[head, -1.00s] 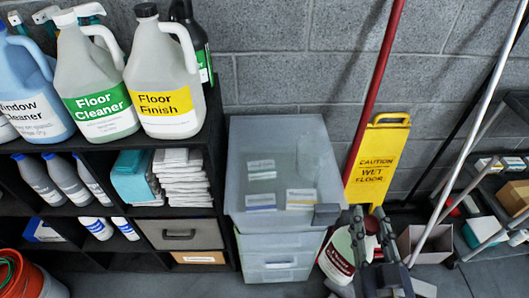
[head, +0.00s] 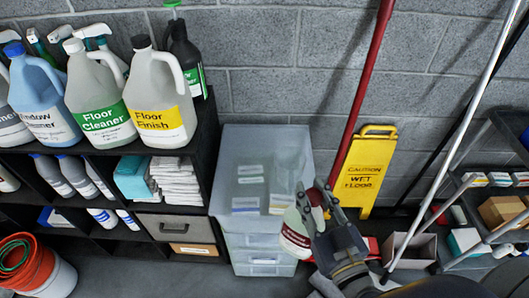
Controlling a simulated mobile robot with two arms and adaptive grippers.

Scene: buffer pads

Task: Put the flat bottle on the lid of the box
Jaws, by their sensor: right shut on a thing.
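The flat bottle (head: 294,236) is pale and translucent with a dark red label and tilts a little. My right gripper (head: 318,203) is shut on its upper part and hides its top. The box (head: 262,245) is a translucent, pale grey stack of drawers against the wall. Its lid (head: 262,145) forms a broad top with several small labelled packs seen on or through it. My left gripper is not in view.
A black shelf (head: 110,150) with large cleaner jugs (head: 160,95) stands left of the box. A yellow wet-floor sign (head: 366,170), a red pole (head: 362,85) and a white pole (head: 470,120) are to the right. An orange bucket (head: 35,262) is at lower left.

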